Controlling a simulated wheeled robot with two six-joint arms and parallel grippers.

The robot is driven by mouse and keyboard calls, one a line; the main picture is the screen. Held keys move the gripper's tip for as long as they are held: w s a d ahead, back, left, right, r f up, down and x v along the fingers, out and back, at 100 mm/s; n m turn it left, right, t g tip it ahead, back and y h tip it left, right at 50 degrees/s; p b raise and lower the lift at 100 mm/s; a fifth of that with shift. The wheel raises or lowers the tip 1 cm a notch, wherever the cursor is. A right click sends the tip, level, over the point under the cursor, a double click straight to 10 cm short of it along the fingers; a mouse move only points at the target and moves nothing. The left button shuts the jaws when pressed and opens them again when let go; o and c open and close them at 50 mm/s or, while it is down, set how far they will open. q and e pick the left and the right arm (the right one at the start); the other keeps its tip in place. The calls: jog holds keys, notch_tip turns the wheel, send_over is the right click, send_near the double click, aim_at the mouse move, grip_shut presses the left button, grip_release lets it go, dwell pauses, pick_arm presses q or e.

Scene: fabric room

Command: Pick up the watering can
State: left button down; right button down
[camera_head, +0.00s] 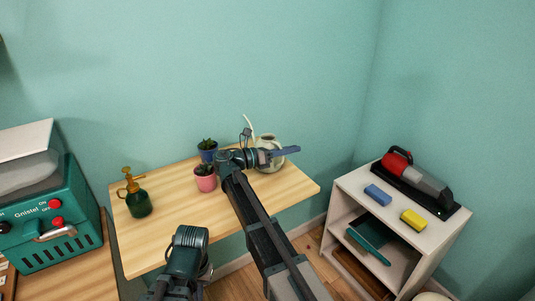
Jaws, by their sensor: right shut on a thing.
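The pale cream watering can (271,142) stands at the back right of the wooden table, with its thin curved spout rising on the left. My right gripper (268,152) is at the can and shut on it, and its wrist and fingers cover part of the can's body. I cannot tell which part of the can is between the fingers, or whether its base touches the table. My left arm's teal end (188,240) shows at the bottom, left of my right arm, and its fingers cannot be made out.
A pink plant pot (205,183) and a blue plant pot (207,155) stand just left of my right wrist. A green spray bottle (138,200) stands at the table's left. A white shelf (348,190) with a handheld vacuum (420,180) is at right. The table's front is clear.

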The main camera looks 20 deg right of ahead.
jog(key=shift+r, duration=0.1)
dwell(0.3)
jog(key=s+a+r+p, duration=0.2)
jog(key=s+a, duration=0.1)
jog(key=s, duration=0.4)
jog(key=s+a+r+p, duration=0.2)
jog(key=s+a+p, duration=0.1)
jog(key=s, duration=0.4)
jog(key=shift+s+r, duration=0.25)
jog(key=shift+r, duration=0.15)
dwell(0.5)
jog(key=shift+s+a, duration=0.1)
